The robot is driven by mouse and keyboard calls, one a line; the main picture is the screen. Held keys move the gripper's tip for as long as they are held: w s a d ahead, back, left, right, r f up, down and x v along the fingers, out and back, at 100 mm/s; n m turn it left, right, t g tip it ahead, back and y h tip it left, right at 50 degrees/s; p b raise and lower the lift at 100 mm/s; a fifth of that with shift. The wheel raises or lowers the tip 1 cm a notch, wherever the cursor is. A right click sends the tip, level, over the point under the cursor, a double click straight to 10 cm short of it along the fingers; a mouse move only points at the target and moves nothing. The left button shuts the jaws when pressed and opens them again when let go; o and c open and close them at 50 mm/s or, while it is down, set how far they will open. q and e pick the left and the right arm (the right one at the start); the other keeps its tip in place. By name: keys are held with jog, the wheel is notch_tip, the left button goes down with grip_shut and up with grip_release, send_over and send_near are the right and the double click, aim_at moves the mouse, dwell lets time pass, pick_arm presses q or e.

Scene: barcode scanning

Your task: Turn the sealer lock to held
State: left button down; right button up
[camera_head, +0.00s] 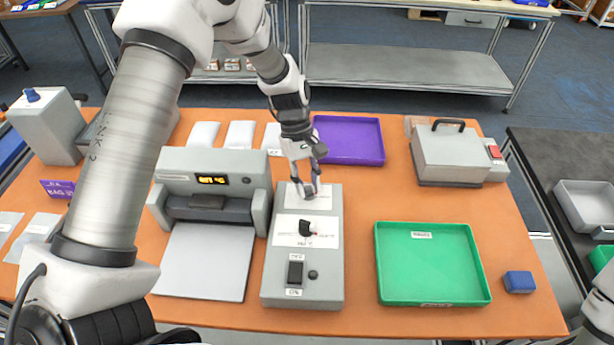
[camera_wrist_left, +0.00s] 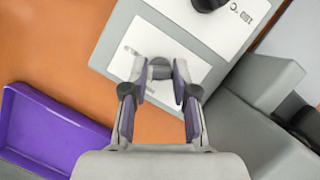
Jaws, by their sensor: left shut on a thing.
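A grey control box (camera_head: 275,250) stands at the middle of the table, to the right of the grey sealer (camera_head: 210,165) with its lit amber display. A white label (camera_head: 326,199) lies on the box's far part and also shows in the left wrist view (camera_wrist_left: 195,85). My left gripper (camera_head: 308,192) reaches down onto this label, its two fingers on either side of the spot where the sealer lock sits. It is shut on the lock, which the fingers mostly hide, so I cannot read its setting. My right gripper is not in view.
A black dial (camera_head: 306,229) and a black rocker switch (camera_head: 295,272) sit nearer on the box. A purple tray (camera_head: 378,160) is behind right, a green tray (camera_head: 430,255) to the right. A grey machine with a handle (camera_head: 450,155) and a blue block (camera_head: 519,282) stand farther right.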

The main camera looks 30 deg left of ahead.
pick_arm(q)
jog(key=m+g+p, duration=0.1)
jog(key=m, duration=0.1)
jog(key=shift+d+m+y, duration=0.1)
jog(key=shift+m+y, duration=0.2)
jog(key=shift+m, duration=0.1)
jog(key=shift+f+m+g+y+p, duration=0.1)
jog(key=shift+m+g+y+p, duration=0.35)
jog(key=shift+m, duration=1.15)
jog(key=c, duration=0.9)
grip_release()
jog(key=shift+w, duration=0.1)
jog(key=v, duration=1.2)
jog(key=shift+d, duration=0.1)
